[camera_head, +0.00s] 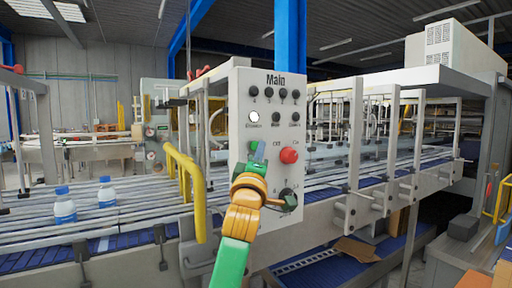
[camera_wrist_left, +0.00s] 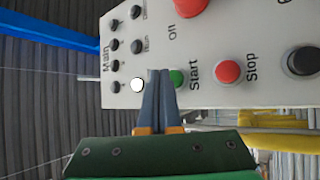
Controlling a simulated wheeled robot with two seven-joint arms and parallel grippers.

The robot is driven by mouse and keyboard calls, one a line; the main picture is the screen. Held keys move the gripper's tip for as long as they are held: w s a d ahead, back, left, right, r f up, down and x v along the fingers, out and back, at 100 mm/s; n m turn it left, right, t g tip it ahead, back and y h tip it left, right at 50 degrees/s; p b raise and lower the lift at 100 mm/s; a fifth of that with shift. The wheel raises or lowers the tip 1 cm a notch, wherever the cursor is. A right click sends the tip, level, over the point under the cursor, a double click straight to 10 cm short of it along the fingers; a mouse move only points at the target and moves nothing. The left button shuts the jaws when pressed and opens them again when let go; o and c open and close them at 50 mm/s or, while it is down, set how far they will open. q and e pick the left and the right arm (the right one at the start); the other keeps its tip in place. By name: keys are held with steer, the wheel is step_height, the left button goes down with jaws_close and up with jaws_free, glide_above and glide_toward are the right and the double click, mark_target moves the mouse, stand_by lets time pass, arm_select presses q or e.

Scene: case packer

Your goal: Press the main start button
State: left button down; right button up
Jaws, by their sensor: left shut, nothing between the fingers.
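The grey control panel (camera_head: 268,90) marked "Main" stands upright in front of me. The green start button (camera_wrist_left: 178,78), labelled "Start", shows in the left wrist view close beside my fingertips. In the head view a small green patch of it (camera_head: 253,146) shows below a white lamp, partly covered by my gripper. My left gripper (camera_head: 260,153) is shut and empty, at the panel face. It also shows in the left wrist view (camera_wrist_left: 160,73). I cannot tell whether the fingertips touch the panel or button. My right gripper is not in view.
A red stop button (camera_wrist_left: 228,72) and a larger red button (camera_head: 288,155) are close to the start button. A black knob (camera_head: 288,198) is lower down. A yellow rail (camera_head: 188,180) stands left of the panel. Two bottles (camera_head: 65,207) stand on the conveyor.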

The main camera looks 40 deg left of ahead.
arm_select(q)
steer(key=shift+w+a, duration=0.1)
steer(key=shift+a, duration=0.15)
